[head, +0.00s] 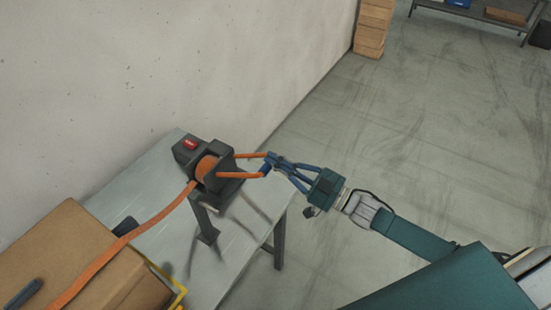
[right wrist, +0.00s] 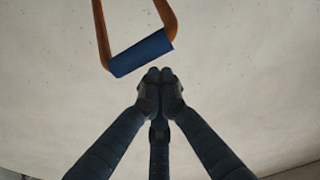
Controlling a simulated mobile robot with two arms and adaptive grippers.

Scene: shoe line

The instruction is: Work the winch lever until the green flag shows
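The winch (head: 208,165) is a dark housing with an orange strap on its drum, standing on a post at the grey table. A red marker (head: 190,143) shows on its top; I see no green. The lever has two orange arms (head: 250,156) that reach right to a blue grip bar, which shows clearly in the right wrist view (right wrist: 141,53). My right gripper (head: 273,163) is at the lever's end. In the right wrist view its fingertips (right wrist: 160,78) are together, just below the bar and not around it. My left gripper is out of view.
The orange strap (head: 140,232) runs down left over a cardboard box (head: 70,245) on the table (head: 165,165). A pale wall (head: 150,70) stands behind the table. Open floor (head: 430,130) lies to the right. Stacked wooden blocks (head: 371,28) and a low shelf (head: 475,14) are far back.

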